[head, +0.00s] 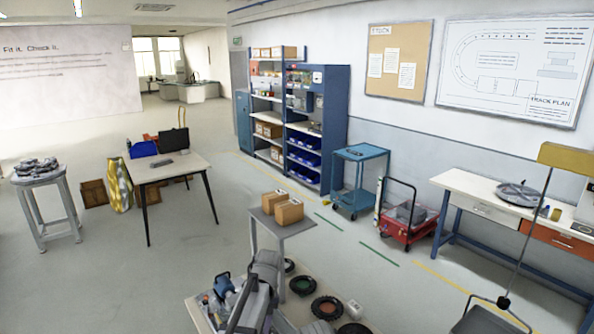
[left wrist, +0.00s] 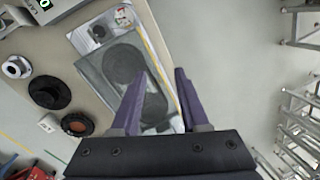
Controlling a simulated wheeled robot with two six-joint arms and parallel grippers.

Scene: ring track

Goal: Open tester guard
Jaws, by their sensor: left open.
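In the left wrist view, a grey, flat, rectangular unit (left wrist: 100,66) lies on a beige tabletop. Dark round shapes show on or through its top, which looks like the tester with its guard. I cannot tell whether the guard is a separate lid or how it sits. My left gripper (left wrist: 158,76) is open, its two purple fingers pointing at the unit and partly covering its right side. Nothing is between the fingers. I cannot tell if they touch it. In the head view neither gripper can be made out. My right gripper is not in view.
On the bench in the head view are a black ring (head: 303,285), an orange-centred disc (head: 327,308) and bottles. A small table with cartons (head: 288,211) stands behind it. In the wrist view, a device with a green display (left wrist: 45,5) is top left; metal frames are right.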

